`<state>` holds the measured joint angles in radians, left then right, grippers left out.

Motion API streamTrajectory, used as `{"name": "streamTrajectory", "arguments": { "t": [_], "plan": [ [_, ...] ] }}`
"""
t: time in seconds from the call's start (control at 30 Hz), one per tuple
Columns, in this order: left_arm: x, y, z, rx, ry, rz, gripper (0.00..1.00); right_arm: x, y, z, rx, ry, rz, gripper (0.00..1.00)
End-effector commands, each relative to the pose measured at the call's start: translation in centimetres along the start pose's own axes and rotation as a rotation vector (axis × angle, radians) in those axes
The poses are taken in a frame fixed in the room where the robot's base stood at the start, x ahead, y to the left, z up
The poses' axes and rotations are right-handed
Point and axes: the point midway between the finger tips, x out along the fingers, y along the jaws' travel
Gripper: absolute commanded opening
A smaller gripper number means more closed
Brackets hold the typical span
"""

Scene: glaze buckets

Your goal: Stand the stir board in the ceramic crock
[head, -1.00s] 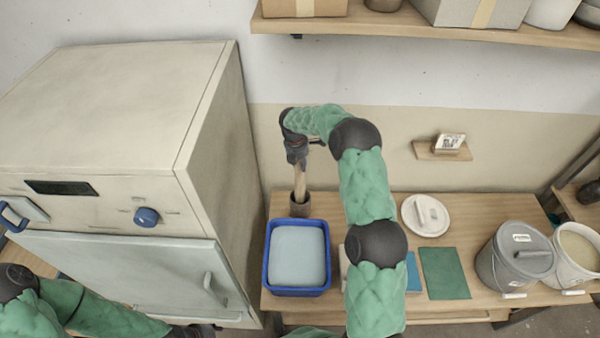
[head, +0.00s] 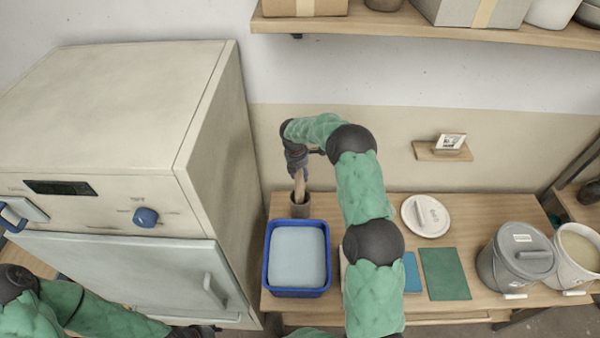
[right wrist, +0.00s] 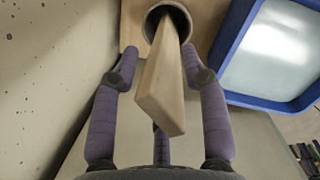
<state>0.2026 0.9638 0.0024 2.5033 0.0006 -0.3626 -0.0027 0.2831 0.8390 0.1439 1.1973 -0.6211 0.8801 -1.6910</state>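The stir board (head: 300,184), a pale wooden paddle, has its lower end inside the mouth of the ceramic crock (head: 300,209), a grey-brown cylinder at the bench's back left. My right gripper (head: 299,174) is above the crock at the board's upper part. In the right wrist view the fingers (right wrist: 161,58) are spread either side of the board (right wrist: 165,88), with a visible gap at the left finger. The board runs down into the crock (right wrist: 180,20), leaning slightly; its bottom end is hidden. My left gripper (head: 192,331) shows only partly at the bottom edge.
A blue tub (head: 267,262) with a pale content stands just in front of the crock. A kiln-like cabinet (head: 215,150) is close on the left. A white lid (head: 426,216), a green sheet (head: 444,273) and buckets (head: 515,258) lie to the right. A shelf (head: 420,28) hangs above.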

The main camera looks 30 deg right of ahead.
Motion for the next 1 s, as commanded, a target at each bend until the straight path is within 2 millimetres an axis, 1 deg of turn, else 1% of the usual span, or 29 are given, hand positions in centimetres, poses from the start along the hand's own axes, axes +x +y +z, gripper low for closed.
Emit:
{"name": "streamTrajectory", "arguments": {
  "t": [0.23, 0.37, 0.47, 0.7, 0.8, 0.9, 1.0],
  "plan": [
    [-0.1, 0.0, 0.0, 0.000, 0.000, 0.000, 0.40, -0.1, 0.0, 0.0, 0.000, 0.000, 0.000, 0.45],
    [-0.2, 0.1, 0.0, 0.000, 0.000, 0.000, 0.40, -1.1, 0.1, 0.1, 0.000, -0.001, 0.002, 0.45],
    [-0.3, 0.1, 0.0, 0.000, 0.000, 0.000, 0.40, -2.5, 0.1, 0.1, 0.000, -0.001, 0.003, 0.45],
    [-0.5, 0.2, 0.0, 0.000, 0.000, 0.000, 0.40, -7.4, 0.1, 0.1, -0.001, -0.002, 0.004, 0.45],
    [-0.6, 0.2, 0.0, 0.000, 0.000, 0.000, 0.40, -9.2, 0.1, 0.1, 0.000, -0.001, 0.003, 0.45],
    [-0.7, 0.2, 0.0, 0.000, 0.000, 0.000, 0.40, -10.6, 0.1, 0.1, -0.001, -0.001, 0.002, 0.45],
    [-0.7, 0.2, 0.0, 0.000, 0.000, 0.000, 0.40, -11.6, 0.1, 0.1, 0.000, -0.001, 0.002, 0.45]
  ]
}}
